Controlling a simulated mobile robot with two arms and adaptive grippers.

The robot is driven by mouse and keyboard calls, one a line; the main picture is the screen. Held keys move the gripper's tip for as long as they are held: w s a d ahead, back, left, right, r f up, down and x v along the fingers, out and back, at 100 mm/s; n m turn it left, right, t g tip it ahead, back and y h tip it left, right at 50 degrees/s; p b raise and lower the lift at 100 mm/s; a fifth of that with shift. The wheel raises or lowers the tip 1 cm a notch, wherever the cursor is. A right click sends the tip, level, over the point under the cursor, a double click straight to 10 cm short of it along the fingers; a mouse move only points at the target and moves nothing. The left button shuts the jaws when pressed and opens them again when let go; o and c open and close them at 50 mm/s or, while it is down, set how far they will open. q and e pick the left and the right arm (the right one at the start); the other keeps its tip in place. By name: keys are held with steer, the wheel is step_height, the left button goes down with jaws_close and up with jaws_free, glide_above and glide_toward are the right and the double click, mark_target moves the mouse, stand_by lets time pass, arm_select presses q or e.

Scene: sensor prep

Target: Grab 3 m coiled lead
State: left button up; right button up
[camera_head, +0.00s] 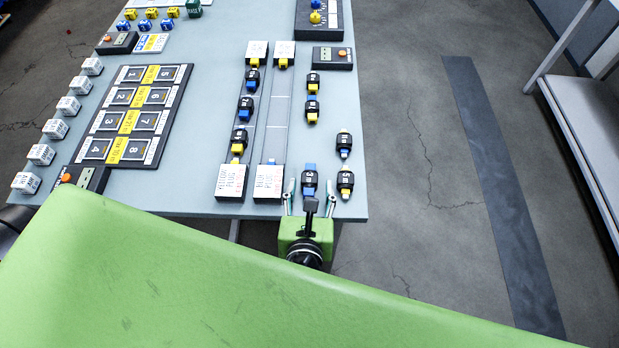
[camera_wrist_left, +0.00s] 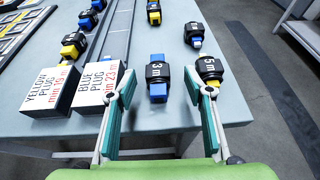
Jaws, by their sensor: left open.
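The 3 m coiled lead (camera_head: 310,182) is a black coil marked "3 m" with blue plugs, lying near the table's front edge. In the left wrist view the 3 m lead (camera_wrist_left: 158,73) lies between the fingers in the picture. My left gripper (camera_head: 309,192) is open, with one finger on either side of it at the front edge; it also shows in the left wrist view (camera_wrist_left: 160,78). Whether the fingers touch the lead cannot be told. Nothing is held. My right gripper is in neither view.
A 5 m lead (camera_wrist_left: 209,68) with yellow plug lies close by the right finger. The labelled blocks BLUE PLUG (camera_wrist_left: 101,85) and YELLOW PLUG (camera_wrist_left: 48,90) stand to the left. More leads lie in the rails behind. A numbered black panel (camera_head: 168,92) lies further left.

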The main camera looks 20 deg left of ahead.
mark_target(310, 179)
arm_select(q)
steer(key=shift+a+f+x, duration=0.1)
steer(key=shift+f+x, duration=0.05)
steer(key=shift+x, duration=1.2)
steer(key=shift+a+f+x, duration=0.1)
steer(key=shift+x, duration=1.3)
steer(key=shift+s, duration=0.25)
steer(key=c, duration=1.2)
